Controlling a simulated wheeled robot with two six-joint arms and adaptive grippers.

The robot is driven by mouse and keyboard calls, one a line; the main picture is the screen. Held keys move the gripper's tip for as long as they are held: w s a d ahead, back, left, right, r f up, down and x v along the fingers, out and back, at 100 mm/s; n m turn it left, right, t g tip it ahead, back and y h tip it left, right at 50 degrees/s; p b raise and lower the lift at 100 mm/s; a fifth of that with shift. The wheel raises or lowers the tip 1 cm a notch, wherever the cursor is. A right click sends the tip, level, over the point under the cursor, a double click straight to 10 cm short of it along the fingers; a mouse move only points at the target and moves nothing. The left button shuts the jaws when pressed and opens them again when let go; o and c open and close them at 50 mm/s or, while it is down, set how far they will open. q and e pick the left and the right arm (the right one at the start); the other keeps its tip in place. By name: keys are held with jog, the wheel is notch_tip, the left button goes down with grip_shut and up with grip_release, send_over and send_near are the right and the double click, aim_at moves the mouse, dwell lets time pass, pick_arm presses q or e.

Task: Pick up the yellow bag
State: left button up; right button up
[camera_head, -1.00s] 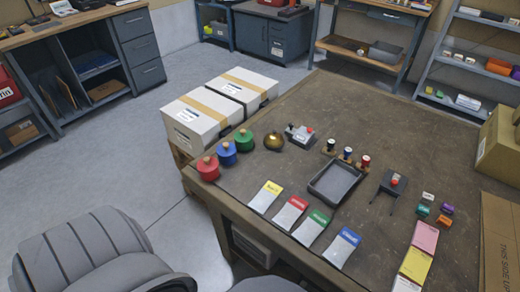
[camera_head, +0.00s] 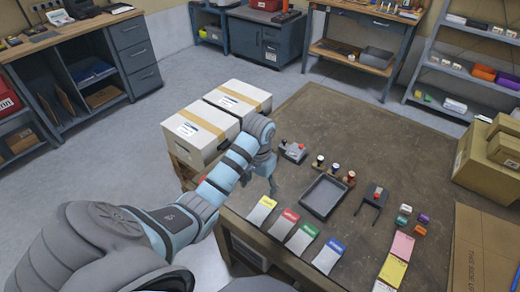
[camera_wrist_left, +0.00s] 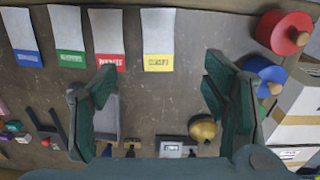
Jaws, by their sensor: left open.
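The yellow bag (camera_head: 262,210), a flat white packet with a yellow top band, lies near the table's front edge, leftmost in a row of similar bags. In the left wrist view the yellow bag (camera_wrist_left: 158,40) lies at the top centre, ahead of the space between the fingers. My left gripper (camera_head: 260,181) is above the table, just behind the yellow bag. My right gripper is not in view.
Red (camera_head: 291,216), green (camera_head: 309,230) and blue-topped bags (camera_head: 337,245) lie to its right. A grey tray (camera_head: 324,196) is behind them. Red (camera_wrist_left: 285,33) and blue spools (camera_wrist_left: 265,75) and a brass ball (camera_wrist_left: 202,129) stand nearby. White boxes (camera_head: 200,135) are left of the table.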

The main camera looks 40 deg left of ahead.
aim_at(259, 213)
pick_arm(q)
jog(key=f+b, duration=0.1)
jog(key=f, duration=0.6)
jog(key=f+b, duration=0.2)
jog(key=f, duration=0.5)
jog(key=shift+s+d, duration=0.15)
jog(key=shift+s, duration=0.05)
jog(key=shift+r, duration=0.15)
jog(key=c, duration=1.2)
jog(key=shift+c, duration=0.2)
jog(key=shift+r, duration=0.1)
